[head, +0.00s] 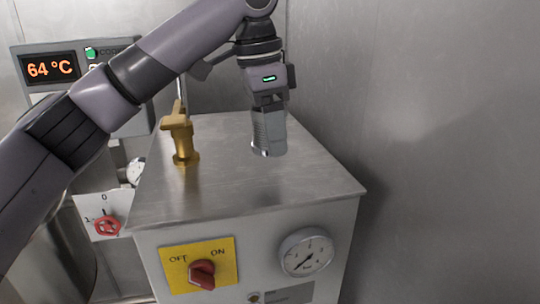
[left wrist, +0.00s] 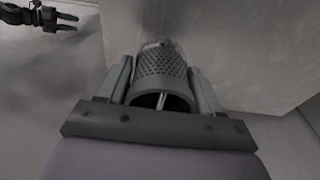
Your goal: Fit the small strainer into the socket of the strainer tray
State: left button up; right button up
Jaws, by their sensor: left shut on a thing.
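My left gripper (head: 268,145) hangs pointing down over the steel top of the machine, right of the brass valve. In the left wrist view it is shut on the small strainer (left wrist: 161,68), a grey perforated cylinder with an open round rim facing the camera and a thin bar inside. The fingers stand on either side of it. In the head view the fingers mostly hide the strainer, and I cannot tell whether its lower end touches the surface. I cannot make out the strainer tray or its socket.
The machine's steel top (head: 225,190) is mostly clear. A brass valve (head: 182,140) stands left of the gripper. A red OFF/ON knob (head: 202,273) and a gauge (head: 306,252) are on the front. A wall (head: 420,130) stands to the right.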

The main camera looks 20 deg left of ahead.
aim_at(270, 174)
pick_arm(q)
jog(key=shift+f, duration=2.35)
jog(key=shift+f, duration=0.15)
jog(key=o, duration=1.1)
jog(key=r, duration=0.3)
jog(key=a+r, duration=0.1)
jog(key=r, duration=0.3)
jog(key=s+r, duration=0.1)
jog(key=r, duration=0.3)
jog(key=shift+a+r, duration=0.15)
jog(key=shift+r, duration=0.4)
jog(key=shift+s, duration=0.1)
